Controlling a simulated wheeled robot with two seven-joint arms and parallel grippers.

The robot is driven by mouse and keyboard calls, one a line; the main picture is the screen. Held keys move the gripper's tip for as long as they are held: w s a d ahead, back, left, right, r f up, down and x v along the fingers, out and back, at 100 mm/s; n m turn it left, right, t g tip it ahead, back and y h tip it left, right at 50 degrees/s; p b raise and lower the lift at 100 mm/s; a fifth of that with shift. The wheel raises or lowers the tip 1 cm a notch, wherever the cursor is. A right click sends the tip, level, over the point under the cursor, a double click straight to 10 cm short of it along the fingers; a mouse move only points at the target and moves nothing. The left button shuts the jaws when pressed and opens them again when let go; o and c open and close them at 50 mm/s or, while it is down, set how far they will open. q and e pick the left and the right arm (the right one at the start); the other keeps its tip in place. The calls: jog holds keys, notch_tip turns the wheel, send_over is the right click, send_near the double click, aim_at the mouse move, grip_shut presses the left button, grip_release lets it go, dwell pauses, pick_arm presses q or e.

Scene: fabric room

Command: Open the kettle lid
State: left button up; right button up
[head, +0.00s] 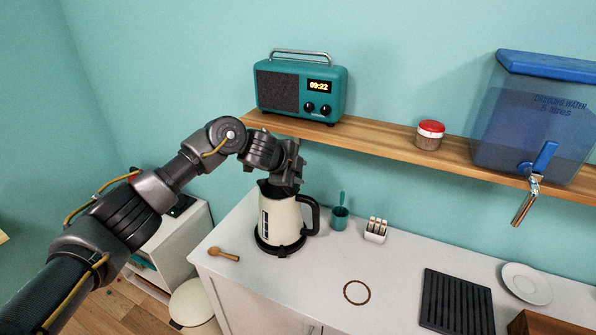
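A cream kettle (281,222) with a black handle (313,213) stands upright on its black round base (279,249) on the white counter. Its dark spout points left. My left gripper (284,184) is right above the kettle's top, pointing down, and covers the lid. The lid's state is hidden, and I cannot tell whether the fingers touch it or how far apart they are. My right gripper is not in view.
A wooden spoon (224,254) lies left of the kettle. A teal cup (340,218) and a small white rack (376,230) stand to its right. The shelf (385,133) with a teal radio (299,90) is close above my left wrist. The counter front is mostly clear.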

pick_arm(q)
jog(key=shift+r, duration=0.1)
jog(key=b+v, duration=0.3)
jog(key=v, duration=0.7)
jog(key=shift+s+a+r, duration=0.15)
jog(key=shift+s+a, duration=0.05)
jog(key=shift+s, duration=0.05)
